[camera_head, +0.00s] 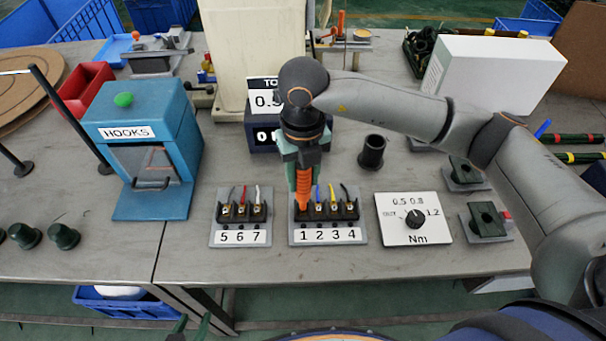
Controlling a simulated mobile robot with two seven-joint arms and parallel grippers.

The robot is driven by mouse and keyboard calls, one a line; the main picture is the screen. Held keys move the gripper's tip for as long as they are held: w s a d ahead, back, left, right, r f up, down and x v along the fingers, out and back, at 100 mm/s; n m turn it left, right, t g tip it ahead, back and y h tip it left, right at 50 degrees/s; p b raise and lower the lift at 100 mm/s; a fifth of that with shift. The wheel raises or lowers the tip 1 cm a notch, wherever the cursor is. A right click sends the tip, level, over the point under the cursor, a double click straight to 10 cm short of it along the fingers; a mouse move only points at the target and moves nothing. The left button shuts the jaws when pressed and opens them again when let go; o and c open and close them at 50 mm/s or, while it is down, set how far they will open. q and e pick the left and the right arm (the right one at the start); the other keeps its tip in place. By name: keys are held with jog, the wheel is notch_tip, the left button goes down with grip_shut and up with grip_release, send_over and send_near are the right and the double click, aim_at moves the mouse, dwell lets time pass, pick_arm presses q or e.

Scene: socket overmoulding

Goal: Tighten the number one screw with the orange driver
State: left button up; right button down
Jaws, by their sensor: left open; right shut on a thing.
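The orange driver (304,189) is upright in my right gripper (303,160), which is shut on its upper part. Its lower end is over slot 1 of the black terminal block (338,214) labelled 1 2 3 4. The driver hides the number one screw, so I cannot tell whether the tip touches it. Blue, yellow and black wires show at slots 2, 3 and 4. The green fingertips of my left gripper (192,326) show at the bottom edge, apart and empty, low in front of the table.
A torque dial (414,218) marked Nm stands to the right of the block. A second terminal block (241,213) labelled 5 6 7 stands to the left. A blue HOOKS box (150,150) is farther left. A display (262,137), partly hidden by my arm, stands behind.

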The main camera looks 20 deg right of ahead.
jog(key=shift+f+b, duration=0.3)
jog(key=shift+f, duration=0.05)
dwell(0.4)
jog(key=shift+b, duration=0.5)
dwell(1.3)
dwell(0.5)
notch_tip(320, 180, up, 5)
jog(key=p, duration=0.3)
